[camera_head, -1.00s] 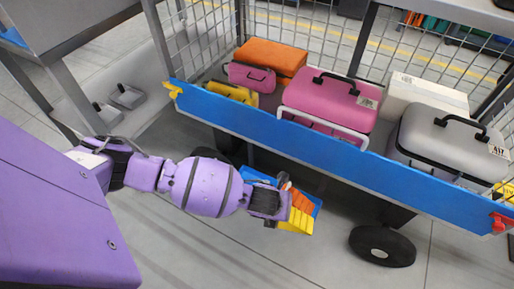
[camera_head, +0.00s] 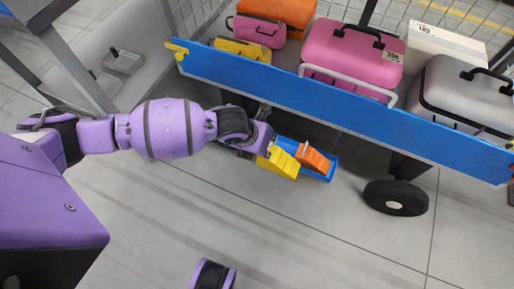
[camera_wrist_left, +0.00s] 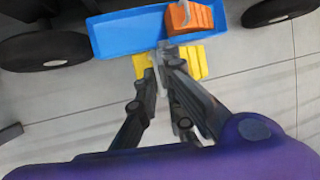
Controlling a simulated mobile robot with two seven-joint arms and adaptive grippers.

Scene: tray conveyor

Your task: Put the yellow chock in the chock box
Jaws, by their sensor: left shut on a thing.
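The yellow chock (camera_head: 279,163) is a ridged wedge held in my left gripper (camera_head: 264,150), which is shut on it. The chock box is a shallow blue tray (camera_head: 326,172), low by the floor beneath the cart's front edge. An orange chock (camera_head: 313,157) sits in its right part. In the head view the yellow chock overlaps the box's left, near side. In the left wrist view, my gripper (camera_wrist_left: 163,56) holds the yellow chock (camera_wrist_left: 195,62) just on the near side of the box (camera_wrist_left: 120,36); the orange chock (camera_wrist_left: 188,17) is inside at right. The box's left part looks empty. My right gripper is out of view.
A cart with a blue front rail (camera_head: 340,108) carries several cases, including a pink one (camera_head: 350,55), above the box. Its black wheel (camera_head: 396,197) stands right of the box. The floor (camera_head: 330,240) in front is clear.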

